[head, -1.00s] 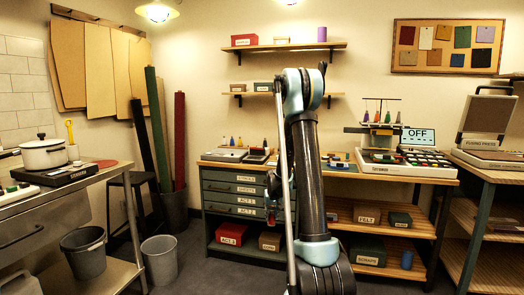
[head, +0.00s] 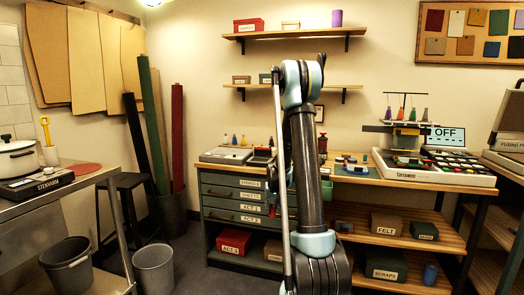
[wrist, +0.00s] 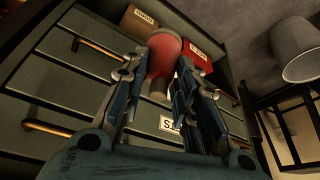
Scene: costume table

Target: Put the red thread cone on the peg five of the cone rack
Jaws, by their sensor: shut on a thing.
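In the wrist view my gripper (wrist: 163,78) is shut on the red thread cone (wrist: 165,44). The cone's wide red part faces away from the palm and a narrower brownish end (wrist: 158,88) lies between the fingers. In the head view my arm hides most of the gripper and the cone. The rack with several coloured cones (head: 406,114) stands above the machine on the right of the worktable, apart from my gripper. Its pegs are too small to number.
Below the worktable (head: 345,176) are labelled drawers (head: 236,190) and shelves with boxes. Small cones (head: 234,140) stand on its left end. A grey bin (head: 154,268) and the side counter (head: 85,180) are at left. Dark floor is open between counter and drawers.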

